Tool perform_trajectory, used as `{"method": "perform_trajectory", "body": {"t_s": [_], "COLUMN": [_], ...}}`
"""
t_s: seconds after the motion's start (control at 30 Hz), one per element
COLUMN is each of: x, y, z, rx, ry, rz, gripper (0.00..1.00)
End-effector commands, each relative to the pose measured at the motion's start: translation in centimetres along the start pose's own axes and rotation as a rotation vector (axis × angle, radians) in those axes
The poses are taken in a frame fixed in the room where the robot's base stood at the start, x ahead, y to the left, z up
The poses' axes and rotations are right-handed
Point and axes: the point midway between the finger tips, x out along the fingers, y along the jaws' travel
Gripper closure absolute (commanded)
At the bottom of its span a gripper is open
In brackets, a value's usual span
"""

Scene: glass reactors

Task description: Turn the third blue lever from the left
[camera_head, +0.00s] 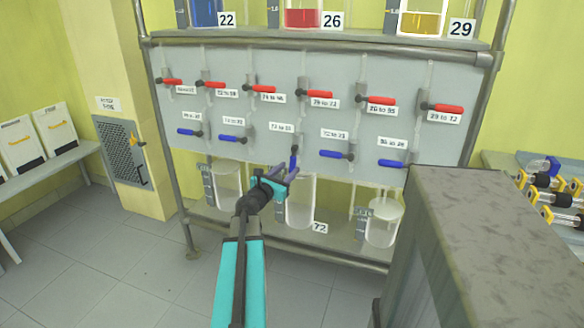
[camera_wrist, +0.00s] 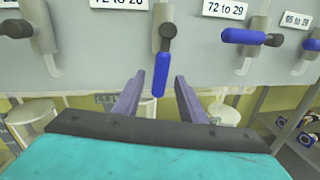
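The third blue lever from the left (camera_head: 293,160) hangs straight down from its valve on the grey panel. It also shows in the wrist view (camera_wrist: 161,75), its handle pointing down. The other blue levers, such as the second (camera_head: 233,138) and fourth (camera_head: 333,154), lie sideways. My gripper (camera_head: 284,172) is just below and in front of the third lever. In the wrist view its two purple fingers (camera_wrist: 159,78) are apart, one on each side of the lever's lower end. I see no contact, and cannot tell how deep the lever sits between them.
Red levers (camera_head: 323,103) line the panel (camera_head: 215,65) above. Glass vessels (camera_head: 300,200) stand on the rack's lower shelf behind my gripper. Vessels of blue, red and yellow liquid (camera_head: 303,18) stand on top. A grey block (camera_head: 490,200) stands close at right. The floor (camera_head: 90,255) at left is clear.

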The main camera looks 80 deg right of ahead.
Motion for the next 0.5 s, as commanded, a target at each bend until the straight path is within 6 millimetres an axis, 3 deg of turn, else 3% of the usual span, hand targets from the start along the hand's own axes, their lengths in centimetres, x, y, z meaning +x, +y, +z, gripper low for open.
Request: {"method": "perform_trajectory", "body": {"t_s": [0.2,0.5], "x": [2.4,4.1], "y": [0.1,0.0], "z": [0.0,0.0], "rx": [0.000,0.000], "ry": [0.000,0.000], "rz": [0.000,-0.001], "gripper": [0.62,0.62]}}
